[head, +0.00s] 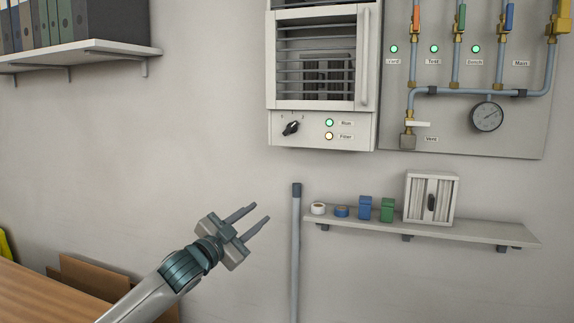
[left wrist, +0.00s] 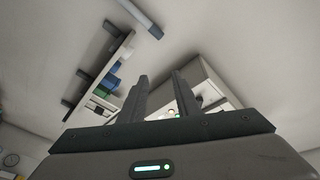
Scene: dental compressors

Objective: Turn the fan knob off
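The fan knob (head: 291,128) is a small black knob on the lower panel of the white wall unit (head: 325,130), left of the Run and Filter lights. Its pointer is tilted, with small marks above it. My left gripper (head: 256,214) is below and to the left of the knob, well apart from it, with its fingers pointing up and right. The fingers are parted with nothing between them. In the left wrist view the two fingers (left wrist: 160,98) also stand apart and empty. My right gripper is in neither view.
Right of the gripper, a grey upright pipe (head: 296,250) stands before the wall. A shelf (head: 470,232) holds tape rolls, small boxes and a white vented box (head: 431,198). A valve panel (head: 540,120) hangs at right. The wall between gripper and unit is clear.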

